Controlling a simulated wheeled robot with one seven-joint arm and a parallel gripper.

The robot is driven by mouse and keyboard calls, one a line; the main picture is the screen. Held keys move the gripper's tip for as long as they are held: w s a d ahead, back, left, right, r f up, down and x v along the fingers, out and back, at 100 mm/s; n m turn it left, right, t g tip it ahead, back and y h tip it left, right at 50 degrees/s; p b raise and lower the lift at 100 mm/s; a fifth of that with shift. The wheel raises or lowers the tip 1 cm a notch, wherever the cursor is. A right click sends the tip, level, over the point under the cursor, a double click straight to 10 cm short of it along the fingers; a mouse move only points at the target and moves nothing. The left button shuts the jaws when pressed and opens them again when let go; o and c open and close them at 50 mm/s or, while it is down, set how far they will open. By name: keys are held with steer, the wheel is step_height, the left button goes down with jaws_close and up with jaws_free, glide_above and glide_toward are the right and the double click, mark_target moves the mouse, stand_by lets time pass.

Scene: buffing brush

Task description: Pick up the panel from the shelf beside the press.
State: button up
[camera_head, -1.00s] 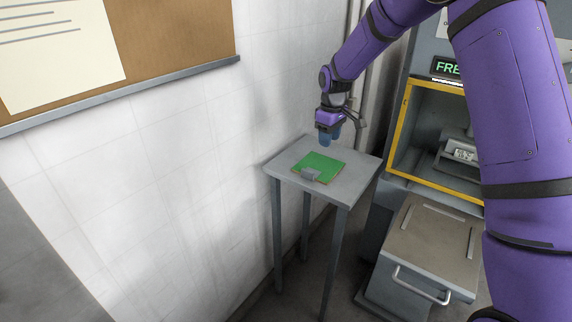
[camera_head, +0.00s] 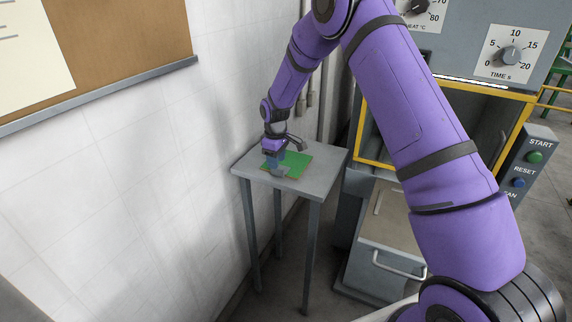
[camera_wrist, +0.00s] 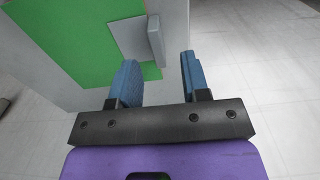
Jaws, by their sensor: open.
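The panel (camera_head: 299,160) is a flat green board lying on the grey shelf (camera_head: 318,180), a small legged table beside the press. A grey upright tab (camera_head: 281,173) stands at the panel's near edge. My gripper (camera_head: 273,164) is low over the near left part of the panel, close to the tab. In the wrist view, the green panel (camera_wrist: 70,45) fills the upper left and the tab (camera_wrist: 157,40) stands just beyond the fingertips. My gripper (camera_wrist: 158,60) is open with nothing between its blue fingers. Whether a finger touches the panel cannot be told.
The press (camera_head: 525,100) with a yellow-framed opening stands right of the shelf. A drawer-like box with a handle (camera_head: 398,264) sits below. A white wall (camera_head: 130,170) runs close along the shelf's left. My arm hides part of the press.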

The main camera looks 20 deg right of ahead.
step_height(320, 180, down, 4)
steer(key=shift+d, duration=0.15)
jaws_close()
steer(key=shift+r, duration=0.1)
